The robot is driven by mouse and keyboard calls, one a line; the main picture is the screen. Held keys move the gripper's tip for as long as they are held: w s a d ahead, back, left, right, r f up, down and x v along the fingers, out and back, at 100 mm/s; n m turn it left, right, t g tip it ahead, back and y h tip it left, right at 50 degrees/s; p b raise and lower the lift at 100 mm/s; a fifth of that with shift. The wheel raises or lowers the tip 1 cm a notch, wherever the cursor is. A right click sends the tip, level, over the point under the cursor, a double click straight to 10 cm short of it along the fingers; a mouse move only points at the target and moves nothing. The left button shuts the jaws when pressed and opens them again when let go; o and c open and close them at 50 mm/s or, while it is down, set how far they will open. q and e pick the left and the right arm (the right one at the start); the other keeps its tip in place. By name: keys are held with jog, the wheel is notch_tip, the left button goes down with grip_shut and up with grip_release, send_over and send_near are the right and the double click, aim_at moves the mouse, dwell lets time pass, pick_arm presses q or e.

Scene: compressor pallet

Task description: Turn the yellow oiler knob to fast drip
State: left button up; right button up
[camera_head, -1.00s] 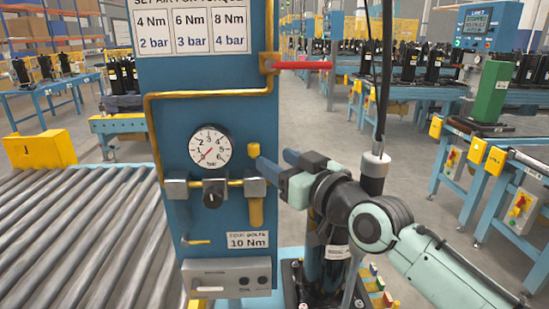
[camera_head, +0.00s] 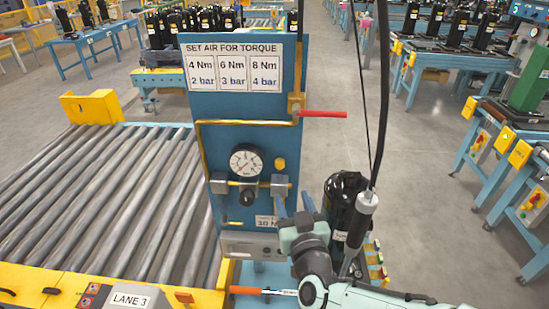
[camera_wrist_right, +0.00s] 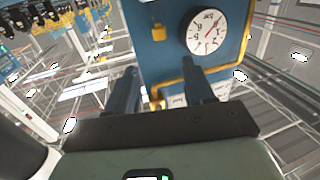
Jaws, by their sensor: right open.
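The yellow oiler knob (camera_head: 280,164) is on the front of the blue panel (camera_head: 270,82), right of the round pressure gauge (camera_head: 246,161). My right gripper (camera_head: 294,198) is open and empty. In the head view it lies below and slightly right of the knob, its two blue fingers pointing up. In the right wrist view the fingers (camera_wrist_right: 162,92) reach toward the panel with nothing between them; the gauge (camera_wrist_right: 206,31) shows upside down there, with the yellow knob (camera_wrist_right: 158,33) beside it. The gripper partly covers the lower panel. My left gripper is out of view.
A black compressor (camera_head: 342,203) stands close right of my gripper. A red lever (camera_head: 322,114) juts right from the panel, above the knob. A dark tool (camera_head: 362,210) hangs on a cable beside my arm. A roller conveyor (camera_head: 95,195) fills the left. An orange-handled tool (camera_head: 247,290) lies low in front.

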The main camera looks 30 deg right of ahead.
aim_at(281, 165)
jog(key=p+x, duration=0.2)
jog(key=x, duration=1)
jog(key=shift+w+d+p, duration=0.1)
jog(key=shift+w+p, duration=0.2)
jog(key=shift+p, duration=0.05)
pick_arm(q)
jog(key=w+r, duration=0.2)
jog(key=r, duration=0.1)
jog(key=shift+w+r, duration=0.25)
pick_arm(e)
jog(key=shift+c, duration=0.4)
grip_shut()
jog(key=n+y+b, duration=0.1)
jog(key=y+b, duration=0.1)
jog(key=b, duration=0.2)
jog(key=n+t+y+b, duration=0.1)
jog(key=y+b, duration=0.1)
jog(key=b, duration=0.3)
jog(key=shift+s+d+f+n+y, duration=0.1)
jog(key=shift+d+f+n+y, duration=0.1)
jog(key=shift+n+y, duration=0.15)
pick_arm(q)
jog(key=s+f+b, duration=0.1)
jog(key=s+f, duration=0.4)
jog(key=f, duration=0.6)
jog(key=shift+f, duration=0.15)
pick_arm(e)
jog(key=shift+r, duration=0.15)
